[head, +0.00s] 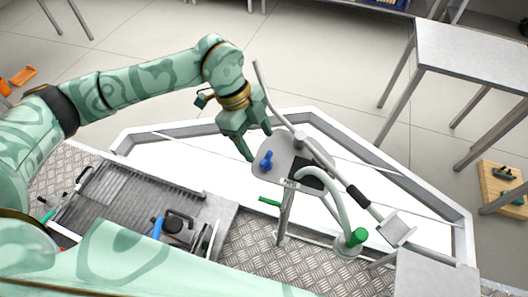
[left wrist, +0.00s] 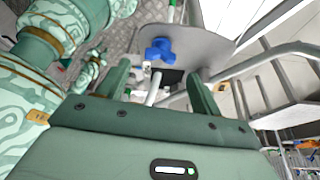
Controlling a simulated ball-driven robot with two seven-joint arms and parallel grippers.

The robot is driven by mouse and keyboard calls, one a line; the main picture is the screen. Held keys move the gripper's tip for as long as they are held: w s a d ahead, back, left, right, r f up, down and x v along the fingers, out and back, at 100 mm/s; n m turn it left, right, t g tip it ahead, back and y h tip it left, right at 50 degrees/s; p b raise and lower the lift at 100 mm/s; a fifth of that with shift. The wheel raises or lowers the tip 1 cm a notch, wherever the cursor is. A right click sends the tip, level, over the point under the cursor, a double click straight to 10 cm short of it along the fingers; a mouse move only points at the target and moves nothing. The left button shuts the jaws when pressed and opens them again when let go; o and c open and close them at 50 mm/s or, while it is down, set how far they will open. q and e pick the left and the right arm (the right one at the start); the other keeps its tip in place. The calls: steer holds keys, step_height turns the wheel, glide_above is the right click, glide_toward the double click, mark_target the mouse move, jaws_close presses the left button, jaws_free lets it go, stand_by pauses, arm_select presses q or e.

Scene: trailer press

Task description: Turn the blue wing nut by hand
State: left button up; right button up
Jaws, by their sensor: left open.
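The blue wing nut (head: 266,160) stands on a grey rounded plate (head: 262,177) near the middle of the head view. It also shows in the left wrist view (left wrist: 159,49), with several stubby lobes, on the plate (left wrist: 205,45). My left gripper (head: 257,142) is open and points down towards the nut from above and behind it. In the left wrist view the two fingers (left wrist: 158,72) are spread apart and empty, with the nut beyond their tips, between their lines. The nut looks apart from both fingers. My right gripper is not seen.
A bent grey tube (head: 335,190) and a long bar with a dark grip (head: 358,196) stand right of the plate. A green knob (head: 357,237) sits low right. A ridged grey tray (head: 125,205) lies left. A metal table (head: 470,55) stands far right.

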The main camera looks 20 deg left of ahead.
mark_target(266, 157)
arm_select(q)
steer(key=x, duration=0.5)
steer(key=c, duration=1)
